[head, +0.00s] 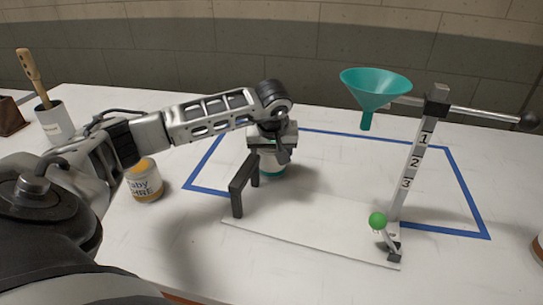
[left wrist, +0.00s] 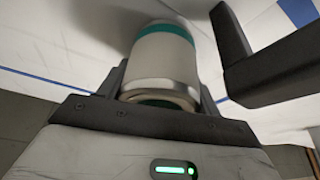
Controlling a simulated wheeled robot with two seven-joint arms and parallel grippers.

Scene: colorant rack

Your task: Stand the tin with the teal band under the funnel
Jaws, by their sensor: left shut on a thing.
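The tin with the teal band (head: 272,164) is white with a teal stripe and stands upright inside the blue-taped area, left of the funnel. It also shows in the left wrist view (left wrist: 165,62), between the fingers. My left gripper (head: 271,150) is shut on it from above and hides its upper part. The teal funnel (head: 375,88) hangs from an arm on the post (head: 413,160) marked 1, 2, 3. The white base plate (head: 315,242) lies below it. I cannot tell whether the tin touches the table. My right gripper is not in view.
A dark bracket (head: 238,190) stands at the plate's left end, close to my left gripper. A lever with a green knob (head: 377,220) is at the post's foot. An ochre-banded tin (head: 145,180) and a cup with a wooden-handled tool (head: 54,122) stand left.

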